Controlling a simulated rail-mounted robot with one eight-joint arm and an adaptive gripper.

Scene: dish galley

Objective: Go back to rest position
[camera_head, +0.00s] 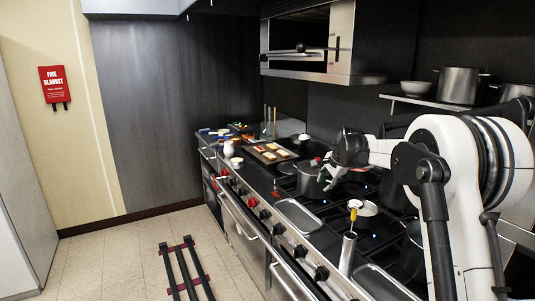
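My white and black arm comes in from the right side of the head view and reaches left over the stove. My gripper (326,179) points down at the arm's far end, beside or over a dark steel pot (308,182) on the stove. The gripper is small and partly mixed with the pot behind it, so I cannot tell whether its fingers are open or shut, or whether it touches the pot.
The stove top (388,221) runs along the right. A tray with food pieces (270,153) and small containers sit at the far end. A steel cylinder (347,254) stands in front. A shelf holds a bowl (416,88) and a large pot (458,86). The floor (120,260) at left is mostly clear.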

